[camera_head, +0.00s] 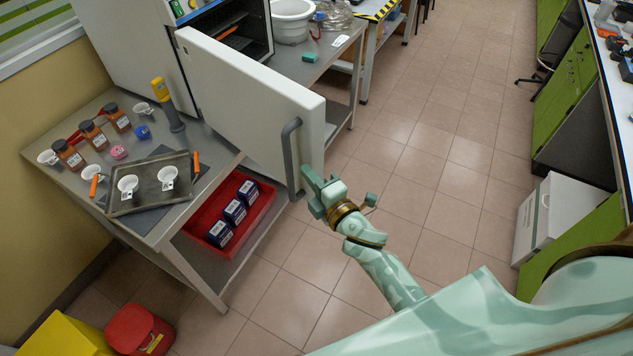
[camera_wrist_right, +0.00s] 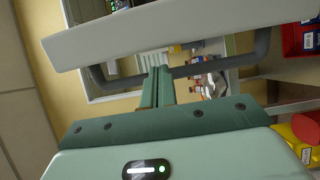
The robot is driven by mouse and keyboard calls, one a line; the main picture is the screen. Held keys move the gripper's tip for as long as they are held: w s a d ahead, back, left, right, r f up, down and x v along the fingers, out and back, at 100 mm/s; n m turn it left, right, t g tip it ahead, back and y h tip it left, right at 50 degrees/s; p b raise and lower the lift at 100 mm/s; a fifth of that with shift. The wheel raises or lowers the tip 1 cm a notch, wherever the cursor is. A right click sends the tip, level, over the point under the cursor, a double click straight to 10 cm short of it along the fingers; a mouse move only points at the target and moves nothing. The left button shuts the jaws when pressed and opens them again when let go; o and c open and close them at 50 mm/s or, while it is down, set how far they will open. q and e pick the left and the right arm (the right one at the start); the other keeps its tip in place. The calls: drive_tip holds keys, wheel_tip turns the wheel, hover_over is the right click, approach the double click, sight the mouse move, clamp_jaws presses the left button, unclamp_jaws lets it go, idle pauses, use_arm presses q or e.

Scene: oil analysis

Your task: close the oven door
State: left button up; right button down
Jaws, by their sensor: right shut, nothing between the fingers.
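The oven (camera_head: 130,50) stands at the back left with its white door (camera_head: 250,105) wide open, so part of its dark interior shows. The grey bar handle (camera_head: 289,160) is on the door's outer face near its free edge. My right gripper (camera_head: 309,183) is beside the lower part of the handle. In the right wrist view, the shut fingers (camera_wrist_right: 157,82) reach across the middle of the handle (camera_wrist_right: 205,70) towards the door (camera_wrist_right: 180,28); I cannot tell whether they touch it. Nothing is between the fingers. My left gripper is out of view.
A grey bench (camera_head: 210,140) bears a metal tray (camera_head: 148,201), brown bottles and white crucibles. A red bin (camera_head: 264,191) with dark boxes sits on its lower shelf. Red (camera_head: 138,330) and yellow (camera_head: 62,335) containers stand on the floor. Tiled floor (camera_head: 420,150) lies clear right of the door.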

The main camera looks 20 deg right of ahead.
sight(300, 162)
drive_tip(key=w, duration=0.4)
drive_tip(key=shift+w+a, duration=0.35)
drive_tip(key=shift+a, duration=0.05)
drive_tip(key=shift+d, duration=0.15)
